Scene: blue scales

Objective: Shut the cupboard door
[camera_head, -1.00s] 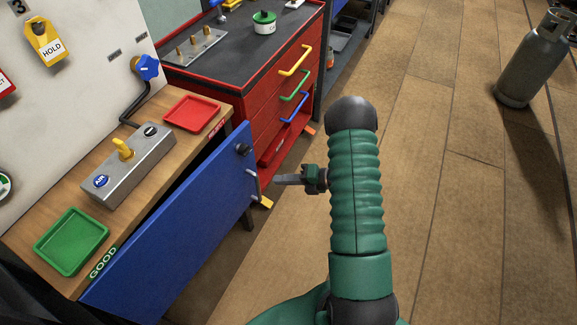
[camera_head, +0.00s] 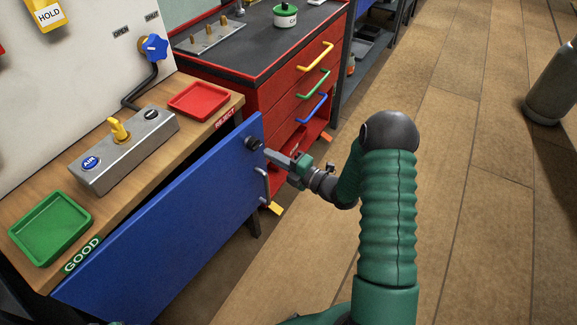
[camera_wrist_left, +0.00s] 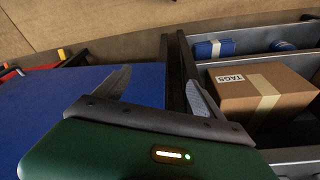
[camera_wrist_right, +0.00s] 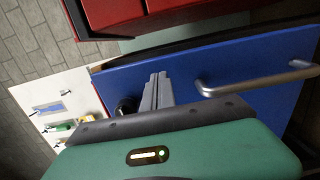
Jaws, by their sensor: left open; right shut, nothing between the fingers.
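The blue cupboard door (camera_head: 175,225) stands ajar below the wooden bench, with a dark gap along its top edge. Its grey bar handle (camera_head: 262,185) and a black knob (camera_head: 252,143) are near its free edge. My right gripper (camera_head: 268,154) is shut and empty, its tips close to the door's upper free corner, between knob and handle. In the right wrist view the fingers (camera_wrist_right: 158,88) overlap the door's face beside the handle (camera_wrist_right: 255,80); contact cannot be told. My left gripper (camera_wrist_left: 155,88) is open in the left wrist view, with blue panel and a dark post behind its fingers.
A red drawer cabinet (camera_head: 290,105) stands just beyond the door. The bench holds a green tray (camera_head: 50,230), a red tray (camera_head: 198,101) and a switch box (camera_head: 125,150). A cardboard box (camera_wrist_left: 262,95) sits on shelves. Open floor lies right.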

